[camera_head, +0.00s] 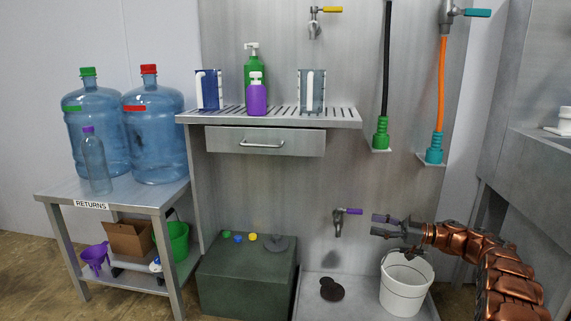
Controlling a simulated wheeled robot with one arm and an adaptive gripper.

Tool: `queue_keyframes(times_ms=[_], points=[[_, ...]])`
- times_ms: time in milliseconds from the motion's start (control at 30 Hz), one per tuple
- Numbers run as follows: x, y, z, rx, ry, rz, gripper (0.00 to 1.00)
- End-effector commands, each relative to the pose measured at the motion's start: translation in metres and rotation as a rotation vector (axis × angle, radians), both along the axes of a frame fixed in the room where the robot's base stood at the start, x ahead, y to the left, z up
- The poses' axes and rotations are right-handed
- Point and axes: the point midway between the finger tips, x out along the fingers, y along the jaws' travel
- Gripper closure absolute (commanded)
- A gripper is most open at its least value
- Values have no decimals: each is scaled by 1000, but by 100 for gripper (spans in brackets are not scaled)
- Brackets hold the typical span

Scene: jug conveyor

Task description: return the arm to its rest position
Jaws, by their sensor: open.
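My arm comes in from the lower right, copper coloured, and reaches left. My gripper (378,225) is at its end, open and seen from the side, with nothing visible between its fingers. It is just right of and slightly below the lower tap (342,220) with the purple handle; I cannot tell whether they touch. A white bucket (405,287) stands below the gripper and wrist in the floor basin (364,307).
A grated shelf (340,118) holds bottles and two jugs. Left, a table marked RETURNS (60,194) carries two large blue bottles and a smaller one. A green box (245,284) stands between. A black hose (386,70) and orange hose (441,85) hang above my arm.

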Motion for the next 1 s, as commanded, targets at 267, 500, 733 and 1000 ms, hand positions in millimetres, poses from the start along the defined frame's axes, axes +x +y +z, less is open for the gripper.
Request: queue_keyframes(times_ms=[267,500,733,1000], points=[[47,5,105,14,-98,-219,46],[89,-4,210,19,-159,-511,46],[105,-23,293,2,-156,-782,46],[92,-48,357,-50,-66,-1074,46]])
